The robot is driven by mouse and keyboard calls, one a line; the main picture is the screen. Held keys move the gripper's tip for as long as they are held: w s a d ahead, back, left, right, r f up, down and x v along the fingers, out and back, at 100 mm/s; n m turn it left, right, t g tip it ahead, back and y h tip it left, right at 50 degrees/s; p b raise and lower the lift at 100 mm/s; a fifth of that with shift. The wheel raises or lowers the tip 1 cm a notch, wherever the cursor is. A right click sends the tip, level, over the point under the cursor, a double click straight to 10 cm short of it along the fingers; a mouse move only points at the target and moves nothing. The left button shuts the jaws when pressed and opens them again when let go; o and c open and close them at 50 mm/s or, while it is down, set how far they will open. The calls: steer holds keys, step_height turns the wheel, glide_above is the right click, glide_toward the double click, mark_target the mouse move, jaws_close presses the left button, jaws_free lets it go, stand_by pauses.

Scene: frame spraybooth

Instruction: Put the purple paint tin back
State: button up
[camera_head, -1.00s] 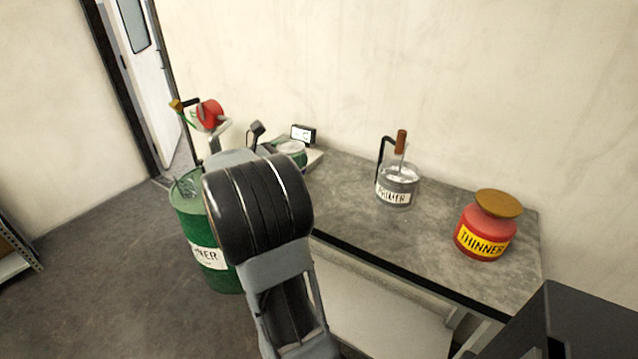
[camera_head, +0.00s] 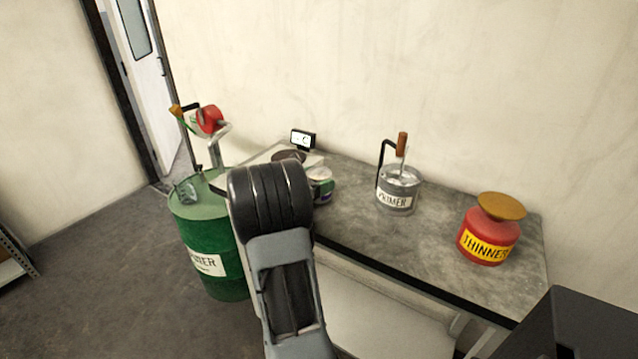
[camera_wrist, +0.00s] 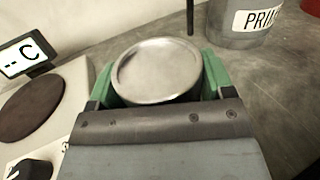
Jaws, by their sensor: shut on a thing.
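The paint tin (camera_wrist: 157,72) shows a round, bare metal lid in the wrist view. My gripper (camera_wrist: 157,88) has its green fingers on either side of the tin and is shut on it. In the head view the tin (camera_head: 324,196) is partly hidden behind my arm, with a little purple showing low on its side. It is at the bench's left part, to the right of the heating plate or scale. I cannot tell whether its base touches the bench (camera_head: 365,225).
The device with a dark round plate (camera_wrist: 30,108) and a display (camera_head: 303,139) is left of the tin. A primer can (camera_head: 398,190) with an upright handle stands to the right. A red thinner can (camera_head: 487,240) is farther right. A green drum (camera_head: 215,265) stands left of the bench.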

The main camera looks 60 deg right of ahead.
steer(key=shift+f, duration=0.35)
steer(key=shift+f, duration=0.1)
steer(key=o, duration=1.4)
steer(key=shift+f, duration=0.1)
